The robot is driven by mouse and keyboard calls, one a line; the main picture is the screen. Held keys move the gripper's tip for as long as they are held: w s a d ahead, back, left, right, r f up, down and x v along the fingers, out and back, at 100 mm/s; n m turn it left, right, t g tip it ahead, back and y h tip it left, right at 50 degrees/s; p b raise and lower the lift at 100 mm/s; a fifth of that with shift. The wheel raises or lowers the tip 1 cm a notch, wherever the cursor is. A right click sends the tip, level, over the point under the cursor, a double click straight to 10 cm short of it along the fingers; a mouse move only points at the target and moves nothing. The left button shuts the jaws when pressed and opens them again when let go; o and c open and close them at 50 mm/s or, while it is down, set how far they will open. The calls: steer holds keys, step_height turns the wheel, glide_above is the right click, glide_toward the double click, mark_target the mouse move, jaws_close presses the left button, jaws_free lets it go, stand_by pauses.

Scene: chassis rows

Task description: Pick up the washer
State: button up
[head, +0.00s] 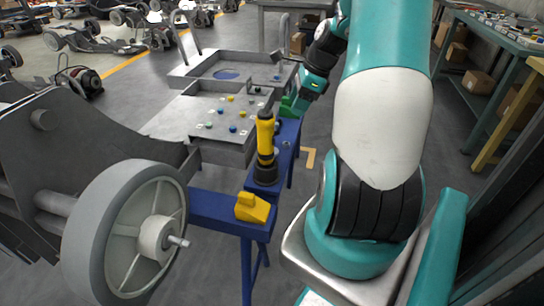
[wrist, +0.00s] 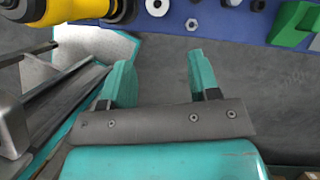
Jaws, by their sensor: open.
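Several small round parts lie on the blue bench top along the upper edge of the wrist view. A pale ring with a dark centre (wrist: 157,6) and another pale ring (wrist: 231,2), cut off by the frame, both look washer-like; I cannot tell for sure which is the washer. A small hex nut (wrist: 192,24) lies between them, and a black ring (wrist: 258,5) is to the right. My gripper (wrist: 160,64) is open and empty, its two teal fingers apart and short of the bench edge.
A yellow and black power tool (head: 265,145) stands on the blue bench (head: 225,212), with a yellow block (head: 254,208) nearer. A green block (wrist: 292,22) lies right of the rings. Grey chassis trays (head: 175,123) and a large wheel (head: 125,235) are left.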

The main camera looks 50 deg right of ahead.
steer(key=b, duration=0.2)
glide_above(276, 150)
steer(key=s, duration=0.1)
steer(key=f, duration=0.6)
steer(key=d+f, duration=0.1)
steer(key=f, duration=0.3)
steer(key=shift+s, duration=0.1)
steer(key=b+x, duration=0.1)
steer(key=x, duration=0.4)
steer(key=shift+s+a+f, duration=0.1)
steer(key=shift+s+f, duration=0.05)
steer(key=c, duration=0.7)
